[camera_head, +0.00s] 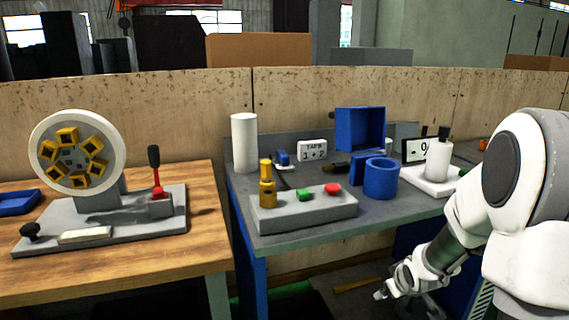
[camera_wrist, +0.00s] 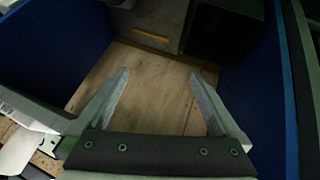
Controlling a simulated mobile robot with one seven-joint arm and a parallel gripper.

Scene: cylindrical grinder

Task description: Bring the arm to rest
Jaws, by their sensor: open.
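My arm shows at the right of the head view as white and grey links in front of the grey table. My gripper (camera_head: 381,293) hangs low at the arm's end, below the table top and in front of it. In the wrist view my gripper (camera_wrist: 162,98) is open, with two grey fingers spread apart. Nothing is between the fingers; a wooden surface lies beyond them, with blue panels on both sides.
The grey table (camera_head: 290,240) holds a control box (camera_head: 305,212) with buttons, a blue cup (camera_head: 381,180), a blue bin (camera_head: 358,130) and a white cylinder (camera_head: 244,142). A wooden table (camera_head: 180,256) at left carries a wheel machine (camera_head: 78,152) with a red lever (camera_head: 157,178).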

